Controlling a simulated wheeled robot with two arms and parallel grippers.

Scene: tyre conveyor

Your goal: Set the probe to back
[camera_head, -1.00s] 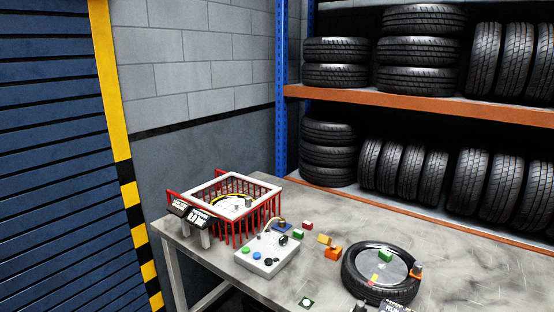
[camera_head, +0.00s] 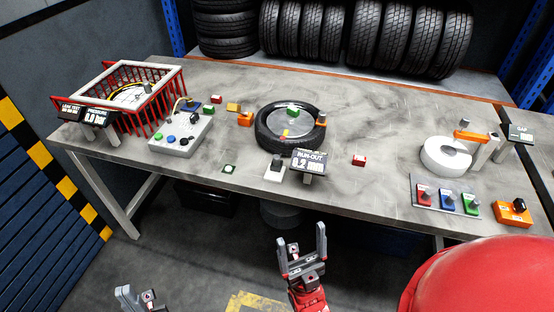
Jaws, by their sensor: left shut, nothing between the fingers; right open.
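A black tyre (camera_head: 263,134) lies flat on the grey workbench (camera_head: 370,130). A small orange block with a dark top (camera_head: 321,117) sits at its right rim. A run-out display (camera_head: 310,163) reading 0.2 stands in front of the tyre, beside a white block with a dark knob (camera_head: 275,170). An orange arm (camera_head: 470,136) reaches over a white ring (camera_head: 445,157) at the right. I cannot tell which part is the probe. My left gripper (camera_head: 124,292) is shut and empty at the lower left. My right gripper (camera_head: 303,238) is open and empty, in front of the bench.
A red basket (camera_head: 148,119) and a grey control box (camera_head: 181,136) stand on the left of the bench. Red, blue and green buttons (camera_head: 447,201) and an orange switch box (camera_head: 513,212) lie near the right front edge. The bench between tyre and ring is mostly clear.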

